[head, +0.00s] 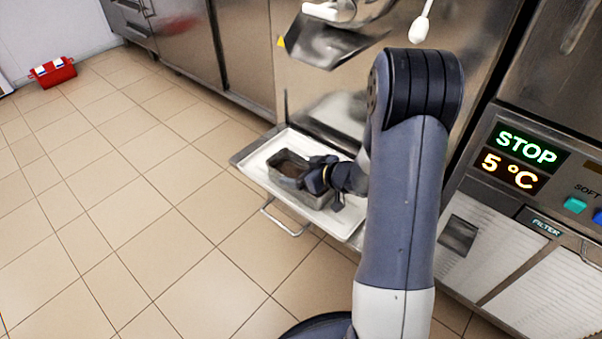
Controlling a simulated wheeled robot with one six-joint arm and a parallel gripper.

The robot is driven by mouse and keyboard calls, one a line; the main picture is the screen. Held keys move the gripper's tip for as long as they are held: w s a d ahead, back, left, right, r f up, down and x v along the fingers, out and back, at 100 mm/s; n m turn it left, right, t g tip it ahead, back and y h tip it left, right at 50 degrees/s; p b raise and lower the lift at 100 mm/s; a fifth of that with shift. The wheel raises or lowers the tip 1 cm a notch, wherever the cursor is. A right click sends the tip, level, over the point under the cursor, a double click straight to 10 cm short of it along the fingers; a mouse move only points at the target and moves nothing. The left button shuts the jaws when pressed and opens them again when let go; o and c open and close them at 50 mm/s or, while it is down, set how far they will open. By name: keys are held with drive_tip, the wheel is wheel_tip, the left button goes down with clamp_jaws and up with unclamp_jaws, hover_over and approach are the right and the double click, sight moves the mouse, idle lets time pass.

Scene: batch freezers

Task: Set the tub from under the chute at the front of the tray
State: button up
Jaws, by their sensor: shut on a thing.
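A grey metal tub (287,161) with dark brown contents is at the front left part of the tray (259,153), close to the tray's front edge. My gripper (314,173) is shut on the tub at its right side. The tub looks upright; whether its base touches the tray I cannot tell. The steel chute (322,44) hangs from the machine front, above and behind the tray. My arm hides the right part of the tray.
The tray's wire handle (283,220) sticks out over the tiled floor. A control panel (520,165) reading STOP and 5 °C is at the right. A red box (53,72) lies far left on the floor.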

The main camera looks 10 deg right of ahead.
drive_tip(key=shift+w+d+r, duration=0.15)
drive_tip(key=shift+w+d, duration=0.05)
drive_tip(key=shift+w, duration=0.1)
drive_tip(key=shift+d, duration=0.15)
drive_tip(key=o, duration=0.9)
drive_tip(key=shift+f, duration=0.2)
drive_tip(key=shift+c, duration=0.2)
drive_tip(key=shift+o, duration=1.1)
drive_tip(key=shift+s, duration=0.2)
drive_tip(key=shift+s+a, duration=0.25)
drive_tip(key=shift+s, duration=0.05)
drive_tip(key=shift+s+r, duration=0.1)
drive_tip(key=shift+r, duration=0.2)
drive_tip(key=p+v, duration=0.3)
drive_tip(key=v, duration=0.7)
drive_tip(key=shift+d+r, duration=0.1)
drive_tip(key=shift+d, duration=0.15)
drive_tip(key=shift+s+d+r+p, duration=0.25)
drive_tip(key=shift+s+d+p, duration=0.05)
drive_tip(key=shift+s, duration=0.25)
